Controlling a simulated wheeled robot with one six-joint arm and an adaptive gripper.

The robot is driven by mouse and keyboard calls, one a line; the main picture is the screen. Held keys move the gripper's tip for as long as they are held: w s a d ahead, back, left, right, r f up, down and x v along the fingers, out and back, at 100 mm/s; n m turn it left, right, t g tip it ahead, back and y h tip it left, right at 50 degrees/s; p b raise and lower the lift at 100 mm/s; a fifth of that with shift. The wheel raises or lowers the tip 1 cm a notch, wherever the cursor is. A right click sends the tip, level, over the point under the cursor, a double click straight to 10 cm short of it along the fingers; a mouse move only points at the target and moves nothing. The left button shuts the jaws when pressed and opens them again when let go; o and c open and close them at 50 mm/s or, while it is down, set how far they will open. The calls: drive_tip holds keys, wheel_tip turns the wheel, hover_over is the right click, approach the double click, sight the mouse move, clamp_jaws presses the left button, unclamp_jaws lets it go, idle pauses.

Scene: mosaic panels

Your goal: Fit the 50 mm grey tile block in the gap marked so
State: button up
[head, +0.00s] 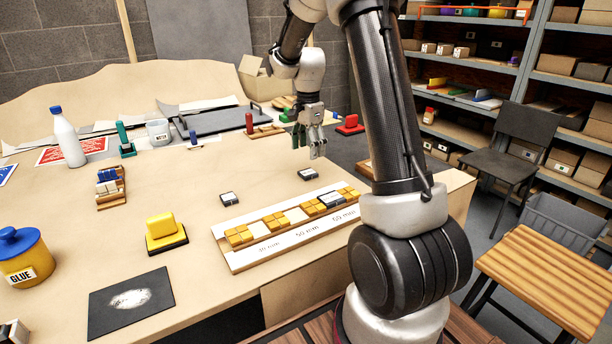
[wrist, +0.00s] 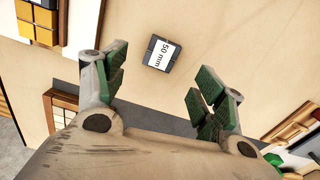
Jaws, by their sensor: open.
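A dark grey tile block with a white "50 mm" label lies flat on the table in the wrist view (wrist: 160,53). It appears to be the right one of two small grey blocks in the head view (head: 308,174). The other grey block (head: 229,198) lies to its left, its label unreadable. A white panel (head: 240,262) with yellow tiles and pale gaps lies in front of them; its printed mm marks are small. A grey piece (head: 331,199) sits in its right part. My gripper (head: 307,144) is open and empty above the table, its fingers (wrist: 160,85) apart, the block beyond them.
A yellow block on a dark base (head: 165,233), a glue pot (head: 22,258) and a black mat (head: 131,303) are at the left front. A white bottle (head: 67,138) stands farther back. A red-handled tool (head: 350,125) lies behind my gripper. Bare table surrounds the grey blocks.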

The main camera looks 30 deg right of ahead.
sight(308, 172)
drive_tip(key=shift+m, duration=0.5)
drive_tip(key=shift+f, duration=0.35)
wheel_tip(308, 172, down, 7)
drive_tip(key=shift+w+d+f, duration=0.1)
drive_tip(key=shift+w, duration=0.05)
drive_tip(key=c, duration=1.1)
